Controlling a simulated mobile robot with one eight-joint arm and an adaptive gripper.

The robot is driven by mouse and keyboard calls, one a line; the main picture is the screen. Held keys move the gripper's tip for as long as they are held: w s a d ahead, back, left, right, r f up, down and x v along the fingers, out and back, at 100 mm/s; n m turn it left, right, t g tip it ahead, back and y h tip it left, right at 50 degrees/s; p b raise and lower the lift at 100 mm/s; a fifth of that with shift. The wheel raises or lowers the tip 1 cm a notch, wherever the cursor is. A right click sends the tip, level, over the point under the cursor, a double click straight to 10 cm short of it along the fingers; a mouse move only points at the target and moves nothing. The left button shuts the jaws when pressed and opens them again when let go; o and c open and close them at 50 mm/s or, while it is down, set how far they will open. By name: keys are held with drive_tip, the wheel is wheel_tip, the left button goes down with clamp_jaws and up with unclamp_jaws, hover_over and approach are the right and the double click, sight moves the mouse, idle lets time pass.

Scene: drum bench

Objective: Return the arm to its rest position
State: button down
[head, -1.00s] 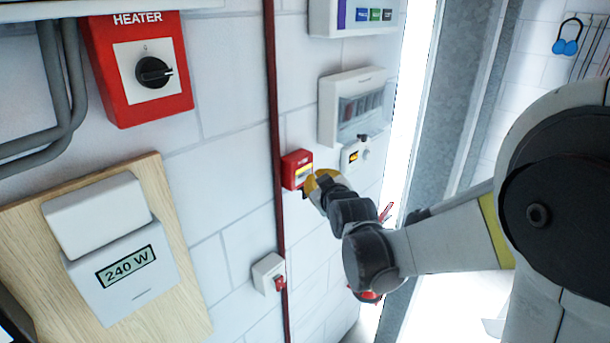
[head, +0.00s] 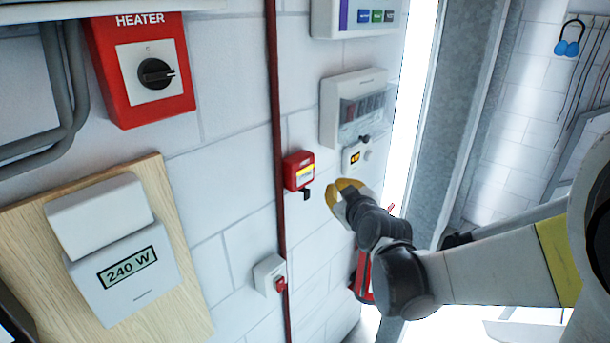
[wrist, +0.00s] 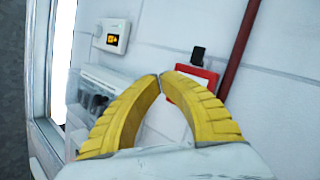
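My gripper (head: 345,192) has two curved yellow fingers. It is to the right of and below a small red box (head: 299,171) on the wall in the head view, apart from it. In the wrist view my gripper (wrist: 161,77) has its fingertips together with nothing between them. The red box (wrist: 208,77) shows partly behind the right finger there. A black lever (head: 306,193) hangs below the red box in the head view. My arm reaches in from the right side of the head view.
A red heater switch (head: 155,105) and a meter reading 240 W (head: 128,275) are at left. A dark red pipe (head: 277,130) runs down the wall. A clear-fronted box (head: 357,105) and a small display unit (head: 356,156) are near my gripper. A grey metal post (head: 455,120) stands right.

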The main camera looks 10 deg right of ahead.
drive_tip(key=shift+f, duration=0.1)
drive_tip(key=s+a+f+m+g+b, duration=0.1)
drive_tip(key=s+f+g+b, duration=0.3)
drive_tip(key=s+f+b, duration=0.9)
drive_tip(key=s+a+f+m+g+b, duration=0.1)
drive_tip(key=s+f+m+g+b, duration=0.3)
drive_tip(key=s+f+b, duration=0.9)
wheel_tip(320, 180, down, 5)
drive_tip(key=shift+s+a+f, duration=0.1)
drive_tip(key=shift+s+a, duration=0.25)
drive_tip(key=shift+s, duration=0.65)
